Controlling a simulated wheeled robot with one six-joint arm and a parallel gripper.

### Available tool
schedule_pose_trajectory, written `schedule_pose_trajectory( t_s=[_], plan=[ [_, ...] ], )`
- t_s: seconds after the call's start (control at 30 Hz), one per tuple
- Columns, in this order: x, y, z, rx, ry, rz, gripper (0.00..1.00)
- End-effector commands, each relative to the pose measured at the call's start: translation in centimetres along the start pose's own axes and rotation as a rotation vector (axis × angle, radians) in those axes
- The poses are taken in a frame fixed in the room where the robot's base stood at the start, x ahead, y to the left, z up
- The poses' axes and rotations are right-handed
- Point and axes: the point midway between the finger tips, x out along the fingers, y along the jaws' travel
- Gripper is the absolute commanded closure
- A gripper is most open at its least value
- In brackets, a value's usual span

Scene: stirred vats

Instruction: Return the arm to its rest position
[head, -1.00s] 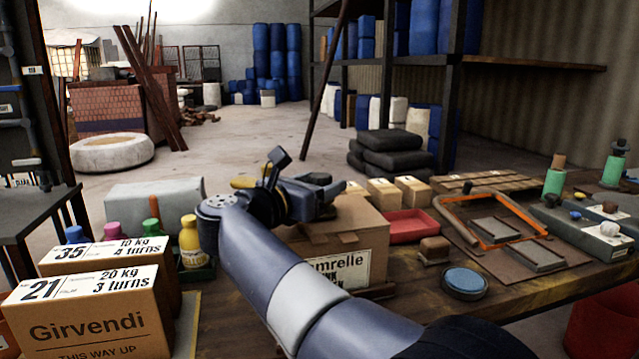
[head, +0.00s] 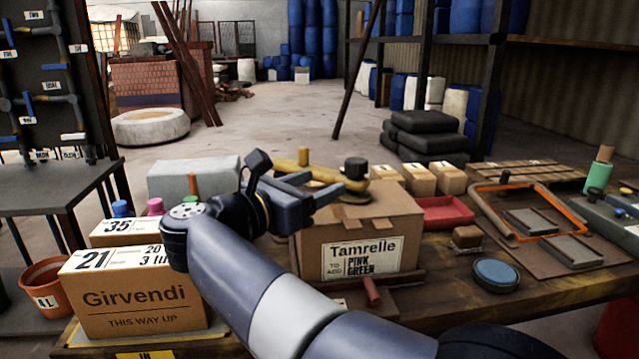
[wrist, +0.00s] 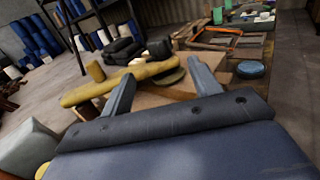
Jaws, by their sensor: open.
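My gripper (head: 335,196) is raised above the bench in the head view, in front of the upper left part of the Tamrelle carton (head: 400,228). Its two grey fingers stand apart. In the wrist view the fingers (wrist: 162,86) are spread with nothing held between them. My arm reaches up from the lower right of the head view, bent at the wrist.
The Girvendi carton (head: 135,305) stands at left, with a carton marked 35 (head: 115,230) behind it. An orange pot (head: 48,285) is at far left. Right of the arm are a red tray (head: 445,213), a blue round pad (head: 496,273) and an orange-edged frame (head: 570,215).

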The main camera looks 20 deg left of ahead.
Motion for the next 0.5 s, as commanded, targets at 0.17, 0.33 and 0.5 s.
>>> schedule_pose_trajectory(
  t_s=[0.17, 0.33, 0.5],
  plan=[
    [0.9, 0.0, -0.1, 0.0, 0.0, -0.002, 0.41],
    [3.6, -0.1, -0.2, 0.001, 0.0, -0.005, 0.41],
    [7.0, -0.1, -0.2, 0.001, 0.0, -0.004, 0.41]
  ],
)
